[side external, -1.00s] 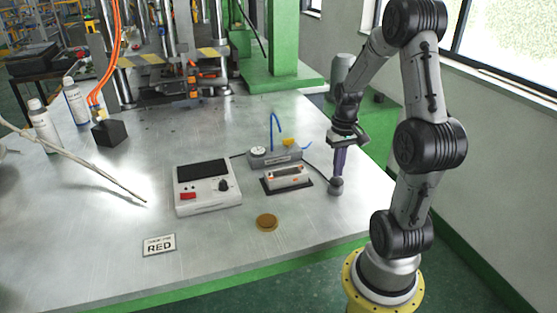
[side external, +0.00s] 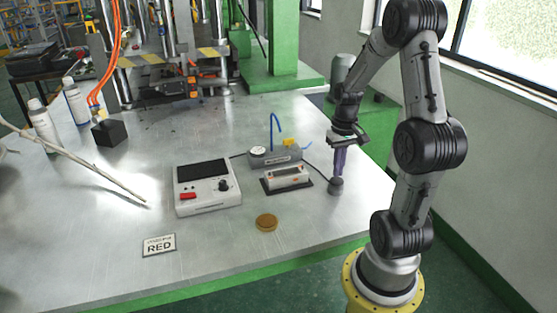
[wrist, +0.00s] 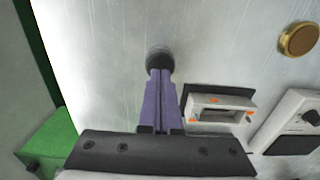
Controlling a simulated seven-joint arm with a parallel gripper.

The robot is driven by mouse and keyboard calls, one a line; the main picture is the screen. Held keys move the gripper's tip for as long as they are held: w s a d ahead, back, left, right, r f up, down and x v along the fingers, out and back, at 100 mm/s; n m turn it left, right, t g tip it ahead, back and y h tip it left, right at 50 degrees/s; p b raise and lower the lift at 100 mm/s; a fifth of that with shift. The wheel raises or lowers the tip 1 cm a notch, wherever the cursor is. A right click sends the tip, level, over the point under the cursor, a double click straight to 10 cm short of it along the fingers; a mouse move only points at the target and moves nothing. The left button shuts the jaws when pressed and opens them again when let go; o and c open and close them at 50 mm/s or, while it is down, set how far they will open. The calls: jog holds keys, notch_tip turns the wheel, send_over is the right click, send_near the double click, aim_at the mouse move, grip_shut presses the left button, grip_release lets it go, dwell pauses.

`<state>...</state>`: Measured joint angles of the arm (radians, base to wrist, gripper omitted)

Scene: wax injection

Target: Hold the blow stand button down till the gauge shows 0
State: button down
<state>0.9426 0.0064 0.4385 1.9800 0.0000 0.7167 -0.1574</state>
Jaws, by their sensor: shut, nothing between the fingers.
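A small dark round button (side external: 336,188) stands on the metal table near its right edge. My gripper (side external: 338,174) points straight down on it, with its purple fingers together and nothing between them. In the wrist view the fingertips (wrist: 158,74) meet the dark round button (wrist: 158,55) and hide part of its top. How far the button is pressed cannot be told. A grey blow stand (side external: 285,156) with a blue hose stands left of my gripper. Its small round gauge (side external: 257,151) is too small to read.
A mould on a black mat (side external: 287,178) lies left of the button. Bottles (side external: 76,100) and a black block (side external: 109,133) stand at the far left.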

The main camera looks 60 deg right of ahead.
jog(key=shift+f, duration=0.15)
dwell(0.3)
jog(key=shift+f, duration=1.05)
dwell(3.6)
jog(key=shift+r, duration=2.7)
